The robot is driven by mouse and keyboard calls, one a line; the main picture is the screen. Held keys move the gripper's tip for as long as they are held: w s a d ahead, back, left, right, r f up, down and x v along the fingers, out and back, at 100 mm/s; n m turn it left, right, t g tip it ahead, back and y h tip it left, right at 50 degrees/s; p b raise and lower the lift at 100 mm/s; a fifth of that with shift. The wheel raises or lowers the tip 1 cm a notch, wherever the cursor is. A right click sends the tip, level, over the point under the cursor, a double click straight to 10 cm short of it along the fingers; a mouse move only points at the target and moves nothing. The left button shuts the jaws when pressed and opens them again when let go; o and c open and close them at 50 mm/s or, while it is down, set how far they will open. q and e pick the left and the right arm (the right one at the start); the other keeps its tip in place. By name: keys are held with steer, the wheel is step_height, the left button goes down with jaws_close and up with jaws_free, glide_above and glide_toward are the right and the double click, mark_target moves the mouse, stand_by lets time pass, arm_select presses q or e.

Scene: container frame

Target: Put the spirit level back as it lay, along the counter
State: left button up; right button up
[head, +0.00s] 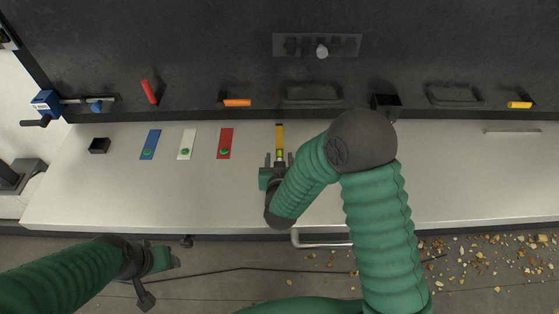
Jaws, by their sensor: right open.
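The yellow spirit level (279,135) shows on the counter (450,180) in the middle of the head view. It points from front to back, across the counter's length. Its near part lies between the fingers of my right gripper (279,160), which is open around it. I cannot tell whether a finger touches it, and the gripper hides its near end. My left gripper (165,259) is in front of the counter's front edge, low on the left, away from the level. Its jaw opening is not clear.
Blue (150,144), white (187,143) and red (225,143) plates with green pieces lie left of the level. A small black box (99,145) sits further left. A dark panel (200,60) rises behind the counter. The counter's right side is mostly clear.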

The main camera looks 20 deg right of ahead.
steer(key=shift+w+a+f, duration=0.15)
steer(key=shift+w, duration=0.1)
steer(key=shift+s+d, duration=0.25)
steer(key=c, duration=0.7)
steer(key=shift+d, duration=0.15)
jaws_close()
steer(key=shift+a, duration=0.2)
steer(key=shift+w+r, duration=0.1)
steer(key=shift+r, duration=0.15)
